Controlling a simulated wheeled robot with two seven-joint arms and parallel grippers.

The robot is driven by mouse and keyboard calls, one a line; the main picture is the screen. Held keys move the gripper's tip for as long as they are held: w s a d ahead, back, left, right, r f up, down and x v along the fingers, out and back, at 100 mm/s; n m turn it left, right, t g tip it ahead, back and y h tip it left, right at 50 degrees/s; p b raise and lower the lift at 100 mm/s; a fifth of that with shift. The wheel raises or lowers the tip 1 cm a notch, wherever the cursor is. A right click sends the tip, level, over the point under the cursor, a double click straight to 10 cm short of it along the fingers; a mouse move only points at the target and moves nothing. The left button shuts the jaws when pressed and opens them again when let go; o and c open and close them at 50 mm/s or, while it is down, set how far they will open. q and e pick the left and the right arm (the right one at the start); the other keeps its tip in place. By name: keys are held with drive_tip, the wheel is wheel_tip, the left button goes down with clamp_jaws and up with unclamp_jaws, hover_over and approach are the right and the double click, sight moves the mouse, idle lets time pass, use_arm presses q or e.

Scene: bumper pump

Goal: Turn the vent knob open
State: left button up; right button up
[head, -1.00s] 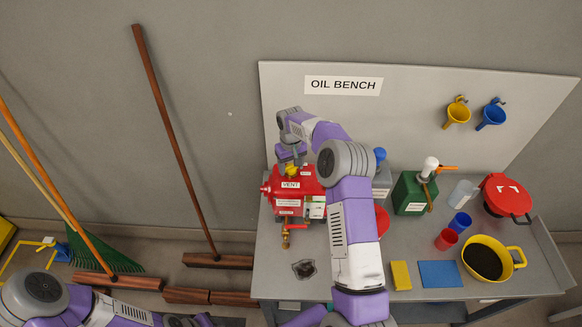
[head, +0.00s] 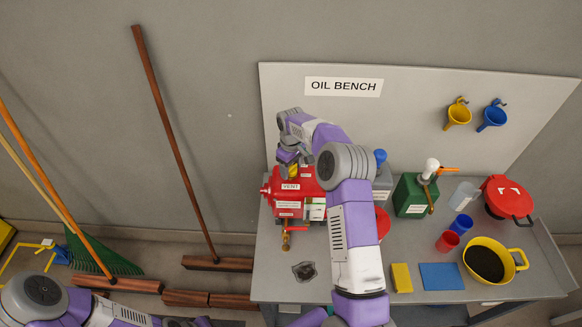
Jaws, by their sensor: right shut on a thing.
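A red tank (head: 285,192) with a VENT label (head: 290,186) stands at the left of the bench. My right arm reaches over the bench to the tank's top. My right gripper (head: 292,167) points down there, above the VENT label, and is shut on the vent knob. A little yellow, apparently the knob (head: 292,172), shows between the fingers; the rest is hidden by the gripper. The knob's exact angle cannot be told. My left arm shows at the bottom left, with its gripper out of view.
A brass tap (head: 286,238) sticks out at the tank's front, with a dark stain (head: 304,271) nearby. A green can (head: 414,195), cups, a yellow pan (head: 489,262) and a red-lidded pot (head: 507,197) stand to the right. Brooms lean at the left.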

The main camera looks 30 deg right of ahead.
sight(291, 167)
drive_tip(key=o, duration=1.1)
drive_tip(key=shift+c, duration=0.2)
wheel_tip(291, 167, up, 8)
drive_tip(key=shift+f+b, duration=0.15)
drive_tip(key=shift+b, duration=0.15)
